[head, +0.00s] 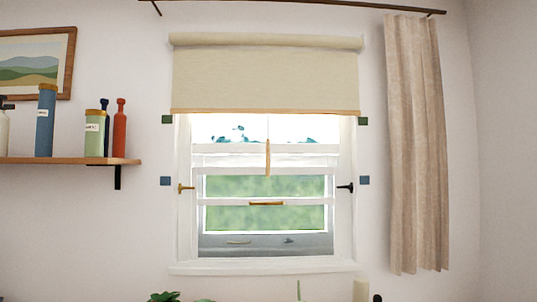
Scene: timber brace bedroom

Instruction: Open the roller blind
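A beige roller blind (265,80) hangs from a roller at the top of the white-framed window (184,225). It covers about the upper third of the window. Its lower edge has a thin wooden bottom bar (265,111). A pull cord hangs from the middle of that bar and ends in a slim wooden pull (267,158) in front of the panes. Green square markers (363,121) sit beside the bar's ends, and blue square markers (364,181) sit lower on the wall. Neither of my grippers shows.
A wooden shelf (70,161) with several bottles juts from the wall at left. A beige curtain (415,145) hangs at right from a dark rod. Plant leaves (164,297) and a candle-like object (361,290) show below the sill.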

